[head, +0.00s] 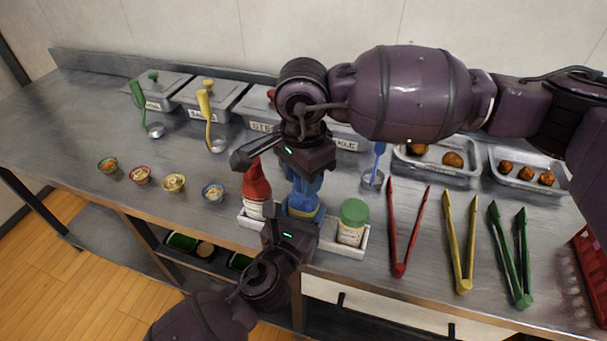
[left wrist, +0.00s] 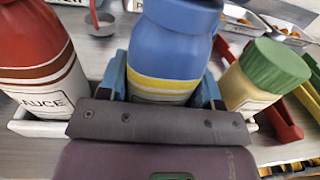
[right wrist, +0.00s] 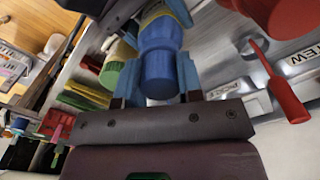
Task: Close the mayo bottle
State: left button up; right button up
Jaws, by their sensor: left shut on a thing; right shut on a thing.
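A blue bottle (head: 304,190) with a yellow band stands upright in the white holder (head: 377,240); I take it for the mayo bottle, but no name on it is readable. My left gripper (head: 297,217) is shut on its lower body, which sits between both fingers in the left wrist view (left wrist: 165,85). My right gripper (head: 305,172) comes from above and is shut on the blue top, seen between its fingers in the right wrist view (right wrist: 158,75). The grippers hide much of the bottle, and I cannot tell whether the cap is fully seated.
A red sauce bottle (head: 256,185) stands left of the blue bottle, a green-lidded jar (head: 352,222) right of it. Red (head: 403,240), yellow (head: 461,250) and green tongs (head: 511,265) lie to the right. Small bowls (head: 174,183) sit left, with lidded containers (head: 208,95) behind.

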jog(key=m, duration=1.3)
jog(key=o, duration=1)
jog(key=shift+r, duration=0.1)
jog(key=shift+r, duration=2.15)
jog(key=shift+c, duration=0.3)
